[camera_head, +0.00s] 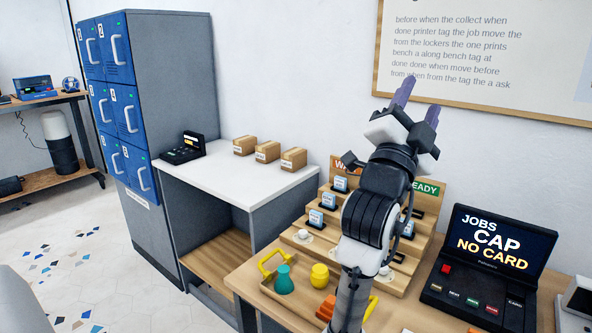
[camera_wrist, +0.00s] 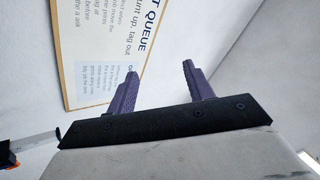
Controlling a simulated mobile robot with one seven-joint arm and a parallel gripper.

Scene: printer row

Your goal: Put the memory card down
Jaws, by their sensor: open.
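My gripper (camera_head: 419,98) is raised in front of the wall sign, above the bench. In the wrist view (camera_wrist: 162,70) its two purple fingers stand apart with nothing between them. Several small blue-and-white cards in dark holders, such as this card (camera_head: 328,201), stand on the stepped wooden rack (camera_head: 424,208). I cannot tell whether one of them is the memory card. My arm hides the middle of the rack. The black console (camera_head: 479,268) at the right shows "JOBS CAP NO CARD".
A tray with a green item (camera_head: 284,279), a yellow weight-like item (camera_head: 319,275) and an orange item lies before the rack. A white counter (camera_head: 235,178) holds three small boxes and a black device (camera_head: 184,147). Blue lockers (camera_head: 115,95) stand at the left.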

